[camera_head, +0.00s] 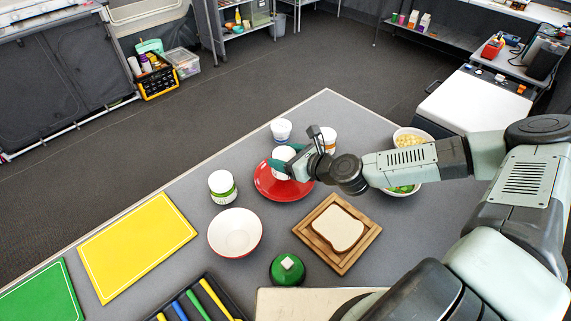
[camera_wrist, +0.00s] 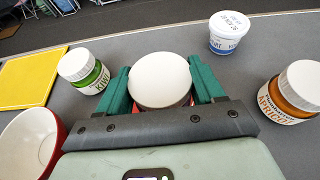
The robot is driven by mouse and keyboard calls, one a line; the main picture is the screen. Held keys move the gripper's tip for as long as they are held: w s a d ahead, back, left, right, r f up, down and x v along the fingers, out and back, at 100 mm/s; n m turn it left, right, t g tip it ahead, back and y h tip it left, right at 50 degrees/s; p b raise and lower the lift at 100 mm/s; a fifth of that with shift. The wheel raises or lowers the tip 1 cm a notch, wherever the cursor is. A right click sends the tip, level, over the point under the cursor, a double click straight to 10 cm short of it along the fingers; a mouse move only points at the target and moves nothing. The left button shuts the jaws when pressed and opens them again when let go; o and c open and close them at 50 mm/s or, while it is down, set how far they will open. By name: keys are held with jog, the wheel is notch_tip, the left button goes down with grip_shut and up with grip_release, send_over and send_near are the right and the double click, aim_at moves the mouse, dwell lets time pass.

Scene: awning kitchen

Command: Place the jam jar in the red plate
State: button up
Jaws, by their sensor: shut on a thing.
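My gripper (camera_wrist: 160,95) is shut on a white-lidded jar (camera_wrist: 160,78), with one green finger on each side of it. In the head view the jar (camera_head: 282,155) is at the far part of the red plate (camera_head: 276,191), partly hidden by my gripper (camera_head: 290,165). I cannot tell whether the jar touches the plate. Its label is hidden in the wrist view. The plate is mostly covered in the wrist view, with a little red showing beside the jar.
A kiwi jar (camera_wrist: 83,70) stands to the left and an apricot jar (camera_wrist: 292,92) to the right. A white-and-blue tub (camera_wrist: 229,33) stands beyond. A red-and-white bowl (camera_head: 235,233), bread on a wooden board (camera_head: 366,236) and a yellow board (camera_head: 134,244) lie nearer.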

jog(key=shift+f, duration=1.5)
jog(key=shift+f, duration=0.15)
jog(key=o, duration=1.3)
jog(key=shift+o, duration=0.2)
jog(key=shift+s+d+r, duration=0.15)
jog(key=shift+d+r, duration=0.1)
jog(key=v, duration=0.7)
jog(key=shift+r, duration=0.1)
